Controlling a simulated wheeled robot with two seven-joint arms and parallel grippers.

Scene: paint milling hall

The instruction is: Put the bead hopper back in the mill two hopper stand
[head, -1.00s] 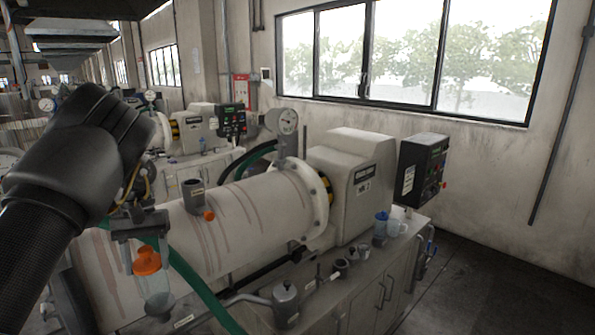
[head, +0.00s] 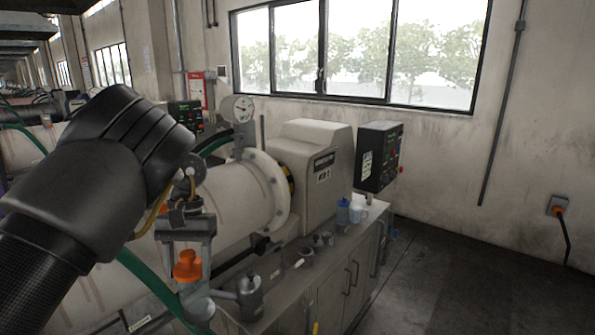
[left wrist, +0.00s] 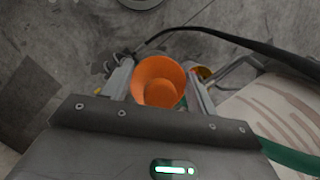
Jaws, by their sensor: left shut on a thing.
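In the left wrist view the hopper's round orange funnel mouth (left wrist: 158,82) shows between the two fingers. The hopper is held about upright in front of the mill's pale, stained drum (head: 235,198). I cannot make out a hopper stand for certain; my arm and gripper hide part of the drum. My right gripper is not in view.
The motor housing (head: 313,160) and a control box (head: 378,157) stand right of the drum. The cabinet top holds a grey can (head: 250,297), small cups, a blue-lidded bottle (head: 343,212) and a white mug (head: 359,211). A green hose (head: 150,285) crosses low. The floor at right is clear.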

